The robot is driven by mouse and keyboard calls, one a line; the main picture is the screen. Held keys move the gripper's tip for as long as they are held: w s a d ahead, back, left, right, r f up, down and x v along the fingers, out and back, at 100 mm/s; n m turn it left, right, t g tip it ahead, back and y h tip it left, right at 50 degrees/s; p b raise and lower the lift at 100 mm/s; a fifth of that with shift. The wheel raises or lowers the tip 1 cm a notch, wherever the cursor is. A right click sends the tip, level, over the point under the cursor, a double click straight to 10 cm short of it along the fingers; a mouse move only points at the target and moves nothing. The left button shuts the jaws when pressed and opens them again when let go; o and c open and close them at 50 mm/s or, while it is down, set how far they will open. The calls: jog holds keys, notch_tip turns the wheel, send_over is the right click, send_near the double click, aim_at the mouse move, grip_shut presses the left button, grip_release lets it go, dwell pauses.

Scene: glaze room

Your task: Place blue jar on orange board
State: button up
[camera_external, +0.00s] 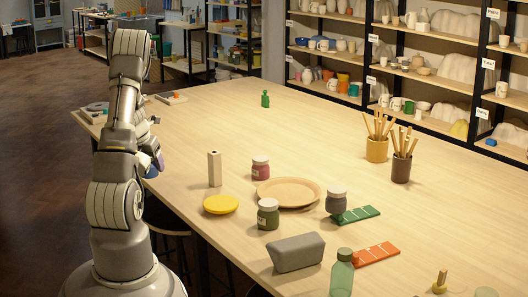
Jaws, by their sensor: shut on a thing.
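My gripper (154,160) is at the left edge of the table, low beside my arm, and is shut. A dark blue thing (151,172) shows at its fingers and appears to be the blue jar. Most of it is hidden by my arm, so its shape and tilt cannot be told. The orange board (376,254) lies flat near the front right of the table, with pale marks on it and nothing standing on it. It is far to the right of my gripper.
A green jar (268,215), maroon jar (260,169), wooden plate (289,192), yellow disc (221,204), pale block (214,169), grey block (297,252) and green bottle (342,273) stand between. The far table middle is mostly clear.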

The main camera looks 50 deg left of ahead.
notch_tip(320, 180, up, 10)
jog(key=shift+f, duration=0.1)
jog(key=w+d+m+h+p, duration=0.1)
jog(key=w+d+m+p, duration=0.15)
jog(key=w+d, duration=0.6)
jog(key=w+d+m+h+p, duration=0.1)
jog(key=w+d+m, duration=0.3)
jog(key=w, duration=0.7)
jog(key=w+d+m+h+p, duration=0.1)
jog(key=w+d+m, duration=0.1)
jog(key=w+d, duration=0.6)
jog(key=w+d+m+p, duration=0.2)
jog(key=w+d, duration=0.1)
jog(key=d, duration=0.9)
jog(key=m+h+p, duration=0.3)
jog(key=m+p, duration=0.1)
jog(key=m, duration=0.3)
send_over(384, 254)
jog(key=s+a, duration=0.1)
jog(key=s, duration=0.1)
jog(key=shift+g, duration=0.4)
jog(key=f+b, duration=0.1)
jog(key=f, duration=0.9)
jog(key=f+b, duration=0.1)
jog(key=f, duration=0.3)
jog(key=shift+w+a+f+b, duration=0.3)
jog(key=shift+f+b, duration=0.05)
jog(key=shift+f, duration=0.35)
jog(key=shift+r, duration=0.1)
